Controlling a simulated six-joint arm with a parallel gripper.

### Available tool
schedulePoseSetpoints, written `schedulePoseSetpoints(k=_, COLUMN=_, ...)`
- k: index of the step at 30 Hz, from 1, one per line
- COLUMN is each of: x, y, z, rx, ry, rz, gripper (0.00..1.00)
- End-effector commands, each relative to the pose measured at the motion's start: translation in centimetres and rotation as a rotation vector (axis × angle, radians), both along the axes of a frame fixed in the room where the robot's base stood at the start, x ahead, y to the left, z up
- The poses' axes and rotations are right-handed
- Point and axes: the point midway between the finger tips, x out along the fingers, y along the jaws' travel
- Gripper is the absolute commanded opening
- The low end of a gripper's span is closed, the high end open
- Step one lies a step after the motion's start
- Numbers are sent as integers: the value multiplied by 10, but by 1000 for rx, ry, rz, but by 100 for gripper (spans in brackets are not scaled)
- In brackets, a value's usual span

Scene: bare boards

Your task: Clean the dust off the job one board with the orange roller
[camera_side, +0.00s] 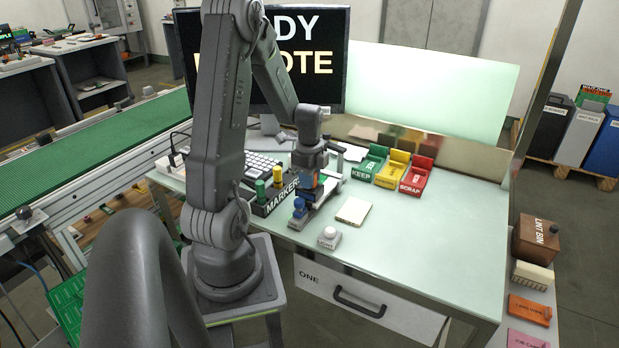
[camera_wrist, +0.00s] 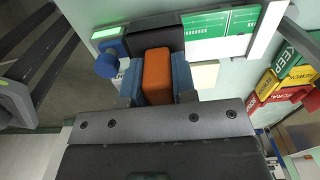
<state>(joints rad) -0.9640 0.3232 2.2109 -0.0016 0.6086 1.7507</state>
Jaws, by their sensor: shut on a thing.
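My gripper (camera_wrist: 157,80) is shut on an orange block-shaped piece, the orange roller (camera_wrist: 157,72), held between its blue fingertips. Only the orange part shows clearly; whether the roller touches a surface cannot be told. A green board (camera_wrist: 225,28) with white markings lies in a pale fixture just beyond the roller, to its right in the wrist view. A dark piece (camera_wrist: 150,38) lies beside it, partly behind the roller. Dust cannot be made out. In the side view my gripper (camera_side: 311,182) is low over the fixture, with a little orange (camera_side: 322,179) showing at it.
A blue knob (camera_side: 299,205) stands at the fixture's near end. A MARKERS holder (camera_side: 272,198) is close at left. A cream pad (camera_side: 353,210) and a LIGHT button (camera_side: 329,236) lie nearby. KEEP (camera_side: 368,165), yellow (camera_side: 392,170) and SCRAP (camera_side: 415,178) trays stand behind. The table's right side is clear.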

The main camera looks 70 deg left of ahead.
Motion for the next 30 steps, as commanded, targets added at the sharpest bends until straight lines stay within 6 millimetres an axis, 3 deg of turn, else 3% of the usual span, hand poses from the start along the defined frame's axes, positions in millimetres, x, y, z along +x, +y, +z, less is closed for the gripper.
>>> schedulePoseSetpoints(k=30, x=34, y=34, z=0, rx=1, ry=-1, rz=-1, gripper=6)
